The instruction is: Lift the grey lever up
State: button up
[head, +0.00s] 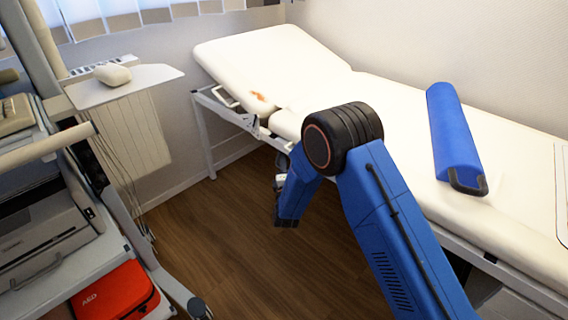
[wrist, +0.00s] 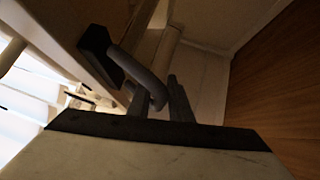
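The grey lever (wrist: 143,75) shows in the wrist view as a thick bent rod. It runs from a dark block at the upper left down to the middle. My gripper (wrist: 160,102) is at its lower end. The right finger stands just right of the lever with a narrow gap, and the left finger is partly hidden by the rod. The fingers look apart, with the lever's end between or just beyond them; contact is not clear. In the head view my blue arm hides the lever and the fingers, beside the near edge of the couch (head: 400,120).
A blue bolster (head: 452,135) lies on the couch. A trolley with a red AED bag (head: 115,292) stands at the left, and a small wall shelf (head: 135,85) is behind it. Wooden floor (head: 225,235) is clear between trolley and couch.

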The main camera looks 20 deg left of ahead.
aim_at(277, 164)
grip_shut()
jog(key=shift+s, duration=0.1)
jog(key=shift+s+a+r+m+g+h, duration=0.25)
jog(key=shift+s+m+g, duration=0.35)
jog(key=shift+m+g, duration=0.5)
jog(key=shift+s+a+r+m+g+h, duration=0.15)
jog(key=shift+s+a+r+m+g, duration=0.15)
jog(key=shift+s+m+g, duration=0.6)
jog(key=shift+s+a+r+m+g+h, duration=0.25)
jog(key=shift+s+m+g, duration=0.1)
jog(key=shift+m+g, duration=0.95)
grip_release()
